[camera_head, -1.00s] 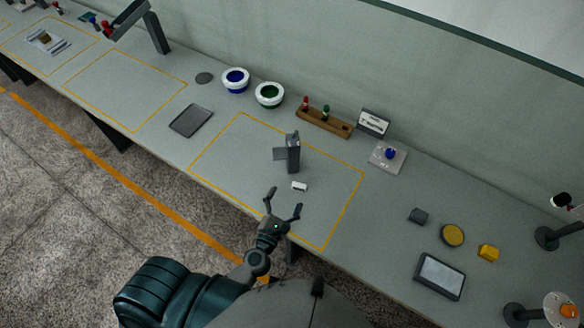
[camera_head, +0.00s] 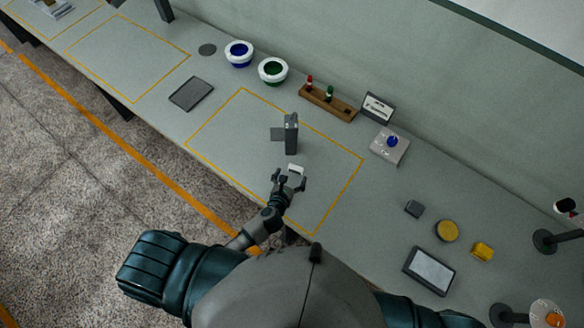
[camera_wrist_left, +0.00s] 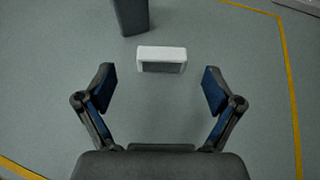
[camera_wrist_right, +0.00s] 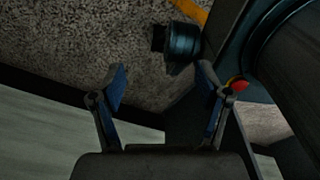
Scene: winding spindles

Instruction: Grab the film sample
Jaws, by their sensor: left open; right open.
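A small white block, likely the film sample (camera_head: 296,168), lies on the grey table inside the yellow outline. In the left wrist view the white block (camera_wrist_left: 161,58) lies ahead of the fingertips, roughly centred between them. My left gripper (camera_head: 289,180) is open and close to the block; the left wrist view shows its fingers (camera_wrist_left: 158,88) wide apart with nothing between them. My right gripper (camera_wrist_right: 160,82) is open and empty, seen only in its own wrist view, beside the table edge over the floor.
A dark grey upright stand (camera_head: 291,135) is just behind the block. A framed panel (camera_head: 429,271) lies to the right.

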